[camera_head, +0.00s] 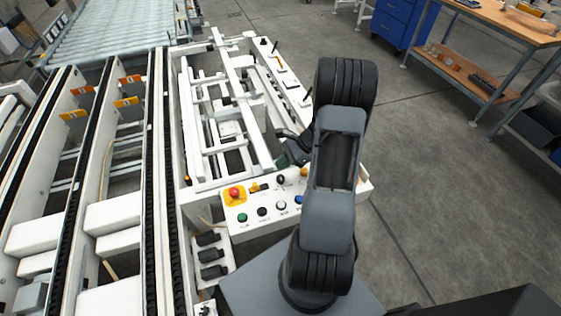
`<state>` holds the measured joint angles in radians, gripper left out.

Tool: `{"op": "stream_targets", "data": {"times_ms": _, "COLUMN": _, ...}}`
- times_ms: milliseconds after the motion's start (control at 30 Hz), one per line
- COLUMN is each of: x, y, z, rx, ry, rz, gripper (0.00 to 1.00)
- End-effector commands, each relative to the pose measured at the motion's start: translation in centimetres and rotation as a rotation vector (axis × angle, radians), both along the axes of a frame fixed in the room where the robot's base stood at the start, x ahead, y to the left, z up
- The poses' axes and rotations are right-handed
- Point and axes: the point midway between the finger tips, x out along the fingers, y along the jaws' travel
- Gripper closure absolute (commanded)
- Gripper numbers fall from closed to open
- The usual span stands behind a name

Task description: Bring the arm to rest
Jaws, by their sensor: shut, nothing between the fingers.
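My arm rises from its grey base plate at the lower middle and bends at a large black joint at the top. My gripper (287,146) is the dark shape just left of the arm's grey link, partly hidden behind it. It is shut, and I see nothing held in it. It shows over the right side of a white machine frame (190,120); I cannot tell how far above the frame it is.
A white control panel (262,222) with a red stop button (234,193) stands close left of my arm. Conveyor rails (152,150) fill the left, with a roller conveyor (120,38) behind. A wooden workbench (505,22) and blue cabinet (402,20) stand upper right. Floor at right is clear.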

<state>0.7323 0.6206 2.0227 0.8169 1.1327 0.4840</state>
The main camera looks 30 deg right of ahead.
Motion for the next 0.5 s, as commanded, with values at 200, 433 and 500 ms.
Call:
{"op": "stream_targets", "data": {"times_ms": 200, "x": 0.0, "y": 0.0, "z": 0.0, "rx": 0.000, "ry": 0.000, "rz": 0.000, "gripper": 1.00}}
{"op": "stream_targets", "data": {"times_ms": 433, "x": -1.6, "y": 0.1, "z": -1.1, "rx": -0.059, "ry": -0.039, "rz": 0.127, "gripper": 1.00}}
{"op": "stream_targets", "data": {"times_ms": 500, "x": -3.4, "y": 0.3, "z": -0.7, "rx": -0.124, "ry": -0.066, "rz": 0.252, "gripper": 1.00}}
